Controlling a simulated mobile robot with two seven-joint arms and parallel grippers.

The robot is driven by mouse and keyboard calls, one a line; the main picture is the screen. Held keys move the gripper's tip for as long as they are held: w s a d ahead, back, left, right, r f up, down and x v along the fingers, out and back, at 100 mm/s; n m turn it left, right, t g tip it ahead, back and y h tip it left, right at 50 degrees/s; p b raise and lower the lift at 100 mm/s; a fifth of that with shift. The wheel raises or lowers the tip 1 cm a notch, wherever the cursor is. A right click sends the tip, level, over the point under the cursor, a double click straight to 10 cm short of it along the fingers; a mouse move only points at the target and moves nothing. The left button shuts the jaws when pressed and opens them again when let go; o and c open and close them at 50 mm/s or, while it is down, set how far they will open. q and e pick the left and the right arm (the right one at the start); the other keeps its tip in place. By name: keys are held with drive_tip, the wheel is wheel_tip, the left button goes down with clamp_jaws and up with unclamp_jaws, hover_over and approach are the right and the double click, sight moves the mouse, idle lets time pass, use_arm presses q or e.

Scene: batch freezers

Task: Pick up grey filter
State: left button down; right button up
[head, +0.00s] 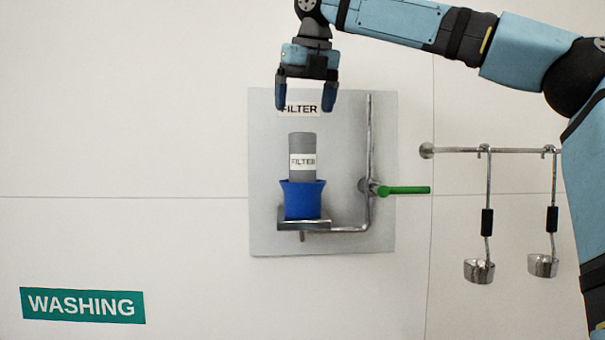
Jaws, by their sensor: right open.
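The grey filter (303,145) is a cylinder with a white FILTER label. It stands upright in a blue cup-like holder (303,198), with its lower end hidden inside. The holder rests on a metal bracket (330,228) on a grey wall panel (268,235). My right gripper (306,98) points down above the filter, with its blue fingers apart and nothing between them. In the picture there is a gap between the fingertips and the filter's top. I cannot tell how far it is from the wall. My left gripper is not in view.
A metal pipe (369,130) with a green lever (404,190) runs up the panel, right of the filter. Further right, two ladles (479,270) hang from a wall rail (460,150). A green WASHING sign (83,305) is at lower left. The wall left of the panel is clear.

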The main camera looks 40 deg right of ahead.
sight(302, 143)
drive_tip(key=x, duration=0.3)
drive_tip(key=shift+w+d+f, duration=0.2)
drive_tip(key=shift+d, duration=0.05)
drive_tip(key=x, duration=0.4)
drive_tip(key=shift+s+d+f+p, duration=0.15)
drive_tip(key=shift+d+f+p, duration=0.05)
drive_tip(key=shift+f+p, duration=0.2)
drive_tip(key=shift+w+d+f, duration=0.1)
drive_tip(key=shift+w+f, duration=0.15)
drive_tip(key=shift+s+r, duration=0.1)
drive_tip(key=shift+s, duration=0.05)
drive_tip(key=c, duration=1.5)
drive_tip(key=shift+r, duration=0.1)
